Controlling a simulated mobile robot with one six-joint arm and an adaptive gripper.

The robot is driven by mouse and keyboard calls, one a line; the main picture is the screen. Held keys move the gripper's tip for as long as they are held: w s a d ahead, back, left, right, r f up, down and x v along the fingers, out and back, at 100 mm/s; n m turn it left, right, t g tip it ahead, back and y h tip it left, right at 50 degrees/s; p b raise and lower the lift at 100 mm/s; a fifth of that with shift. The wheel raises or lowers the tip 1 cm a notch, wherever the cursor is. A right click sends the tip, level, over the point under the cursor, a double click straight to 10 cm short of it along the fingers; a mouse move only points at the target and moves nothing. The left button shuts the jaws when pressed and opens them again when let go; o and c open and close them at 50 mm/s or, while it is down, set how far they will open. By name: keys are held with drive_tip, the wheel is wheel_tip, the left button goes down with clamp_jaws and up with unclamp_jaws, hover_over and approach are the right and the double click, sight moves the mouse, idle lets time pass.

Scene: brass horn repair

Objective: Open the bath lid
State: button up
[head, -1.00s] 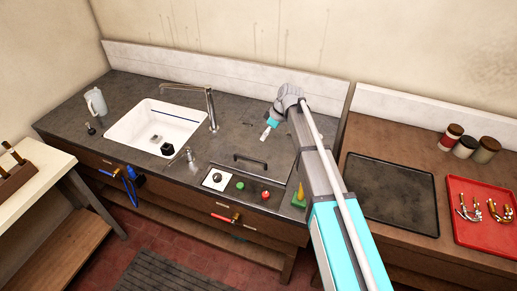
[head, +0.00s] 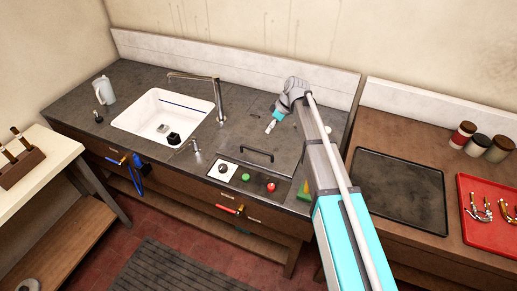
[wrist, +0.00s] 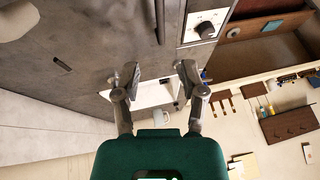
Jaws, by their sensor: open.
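The bath lid (head: 240,139) is a dark flat panel lying closed in the grey worktop, with a black bar handle (head: 257,155) near its front edge. In the wrist view the lid surface fills the upper middle, and the handle (wrist: 160,22) shows as a dark bar at the top. My gripper (head: 271,127) is above the worktop behind the handle, apart from it. In the wrist view my gripper (wrist: 157,72) has its two fingers spread with nothing between them. Whether the fingertips are over the lid or just beyond its back edge is hard to tell.
A control panel (head: 247,177) with a dial, green button and red button lies in front of the lid. A white sink (head: 150,112) with a tall tap (head: 213,92) is to the left. A yellow-green sponge (head: 305,190) lies right of the panel, partly behind my arm.

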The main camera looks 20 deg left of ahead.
drive_tip(key=b, duration=1.1)
hover_over(258, 147)
drive_tip(key=s+d, duration=0.2)
drive_tip(key=s, duration=0.3)
drive_tip(key=shift+a+f, duration=0.15)
drive_tip(key=shift+f, duration=5.35)
clamp_jaws()
